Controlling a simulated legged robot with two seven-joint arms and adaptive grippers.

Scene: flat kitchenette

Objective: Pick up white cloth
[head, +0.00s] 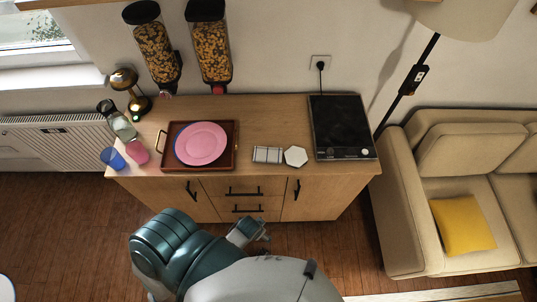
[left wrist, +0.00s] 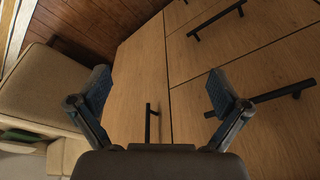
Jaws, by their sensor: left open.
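A folded cloth (head: 268,154) in white and grey with dark stripes lies flat near the front edge of the wooden counter in the head view. A plain white hexagonal piece (head: 295,156) lies just to its right; I cannot tell if it is cloth or a hard pad. My left gripper (head: 260,231) is in front of the cabinet, below the cloth in the picture and apart from it. In the left wrist view the left gripper (left wrist: 160,88) is open and empty, facing the cabinet front; no cloth shows there. My right gripper is not in view.
The counter (head: 262,112) also holds a brown tray (head: 228,165) with a pink plate (head: 201,143), cups, and a black hob (head: 341,127) at right. Cabinet handles (head: 244,193) stick out at the front. A sofa (head: 402,205) stands at right.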

